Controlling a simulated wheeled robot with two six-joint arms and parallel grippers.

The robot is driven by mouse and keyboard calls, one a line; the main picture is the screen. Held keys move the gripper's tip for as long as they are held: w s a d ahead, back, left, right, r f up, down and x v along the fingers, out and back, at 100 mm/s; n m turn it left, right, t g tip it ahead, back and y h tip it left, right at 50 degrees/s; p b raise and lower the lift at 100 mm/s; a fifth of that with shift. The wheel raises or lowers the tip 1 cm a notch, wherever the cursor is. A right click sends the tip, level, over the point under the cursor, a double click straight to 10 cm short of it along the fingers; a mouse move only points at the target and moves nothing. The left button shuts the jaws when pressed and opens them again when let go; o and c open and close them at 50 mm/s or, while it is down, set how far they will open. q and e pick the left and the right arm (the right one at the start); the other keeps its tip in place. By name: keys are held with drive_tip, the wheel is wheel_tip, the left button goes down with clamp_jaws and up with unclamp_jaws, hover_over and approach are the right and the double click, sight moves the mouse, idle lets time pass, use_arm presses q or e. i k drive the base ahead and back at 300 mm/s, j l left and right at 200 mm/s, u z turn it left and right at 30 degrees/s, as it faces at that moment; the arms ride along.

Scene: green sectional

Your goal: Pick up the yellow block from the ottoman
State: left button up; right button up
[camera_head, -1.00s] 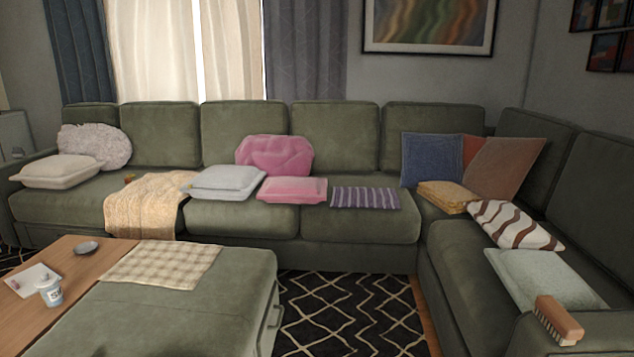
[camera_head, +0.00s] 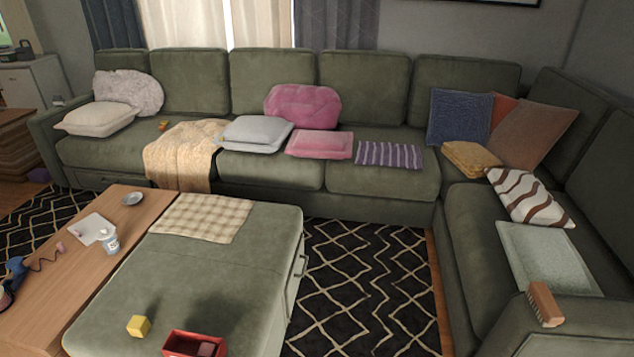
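The yellow block (camera_head: 139,326) is a small cube resting on the green ottoman (camera_head: 260,240), towards its near left side. It stands apart from a red open box (camera_head: 194,345) to its right, which holds a pinkish block (camera_head: 206,349). The bottom of the red box is cut off by the picture edge. A checkered cloth (camera_head: 202,217) lies on the ottoman's far end. Neither of my grippers shows in the head view.
A wooden table (camera_head: 130,238) adjoins the ottoman's left side, with a white cup (camera_head: 110,242), a dish (camera_head: 132,198) and a blue tool (camera_head: 18,270). A patterned rug (camera_head: 365,270) lies clear to the right. A brush (camera_head: 543,304) sits on the sofa (camera_head: 370,188) arm.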

sight(139, 326)
drive_tip(key=u, duration=1.5)
drive_tip(key=j+z, duration=0.15)
drive_tip(key=i+l, duration=0.05)
